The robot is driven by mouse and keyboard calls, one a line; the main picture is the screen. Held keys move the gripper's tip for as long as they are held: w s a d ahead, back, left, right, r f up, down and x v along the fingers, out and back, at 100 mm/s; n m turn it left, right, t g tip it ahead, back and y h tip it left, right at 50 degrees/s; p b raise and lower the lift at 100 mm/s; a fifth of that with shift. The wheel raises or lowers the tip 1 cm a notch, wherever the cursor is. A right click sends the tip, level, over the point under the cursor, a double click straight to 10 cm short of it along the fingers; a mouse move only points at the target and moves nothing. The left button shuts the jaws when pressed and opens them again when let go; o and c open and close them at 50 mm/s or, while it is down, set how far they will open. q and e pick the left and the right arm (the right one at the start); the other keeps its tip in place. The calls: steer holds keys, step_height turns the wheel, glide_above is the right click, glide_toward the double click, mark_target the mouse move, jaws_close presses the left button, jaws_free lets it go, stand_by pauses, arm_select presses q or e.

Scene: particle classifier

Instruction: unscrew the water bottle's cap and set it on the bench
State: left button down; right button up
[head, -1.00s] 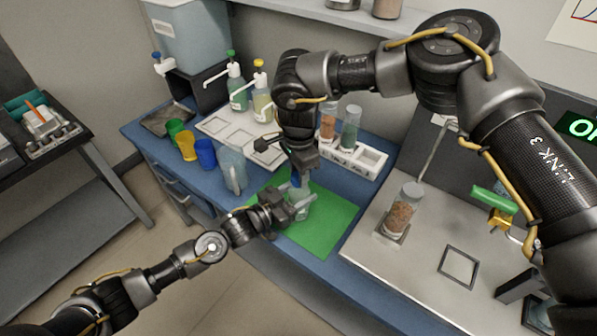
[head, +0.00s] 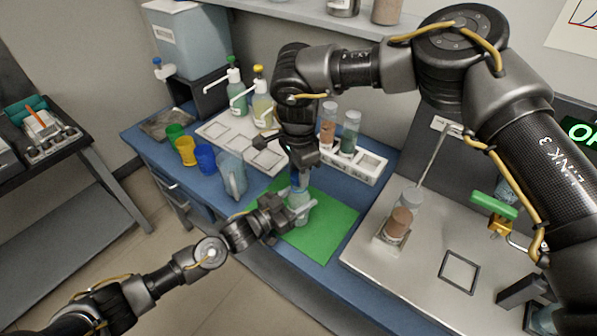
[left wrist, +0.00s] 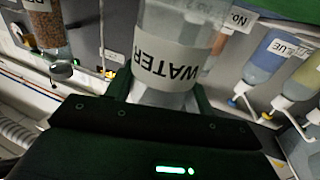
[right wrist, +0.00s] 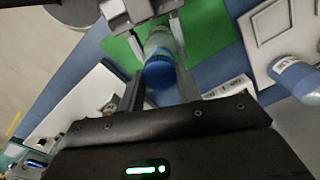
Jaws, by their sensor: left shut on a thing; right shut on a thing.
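The clear water bottle (head: 300,208) stands upright over the green mat (head: 325,228). My left gripper (head: 288,210) is shut around its body from the left. In the left wrist view the bottle's WATER label (left wrist: 172,66) shows between the fingers. My right gripper (head: 300,180) points down from above and is shut on the cap. The blue cap (right wrist: 161,76) shows between its fingers in the right wrist view, in line with the bottle (right wrist: 158,42). I cannot tell whether cap and bottle still touch.
A clear pitcher (head: 232,172) and coloured cups (head: 186,150) stand left on the blue bench (head: 150,148). A white rack (head: 362,166) holds tubes behind. A jar of brown particles (head: 398,224) stands on the grey machine at right. The mat's right part is clear.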

arm_select(q)
steer(key=shift+f, duration=0.2)
arm_select(e)
steer(key=shift+r, duration=2)
arm_select(q)
steer(key=shift+c, duration=2.3)
jaws_free()
steer(key=shift+r, duration=0.1)
steer(key=b+v, duration=0.3)
steer(key=v, duration=0.7)
steer(key=shift+s+a, duration=0.15)
steer(key=shift+a, duration=0.15)
arm_select(e)
step_height(320, 180, down, 3)
arm_select(q)
steer(key=shift+s+a, duration=0.45)
steer(key=shift+a, duration=0.05)
arm_select(e)
steer(key=shift+f, duration=0.1)
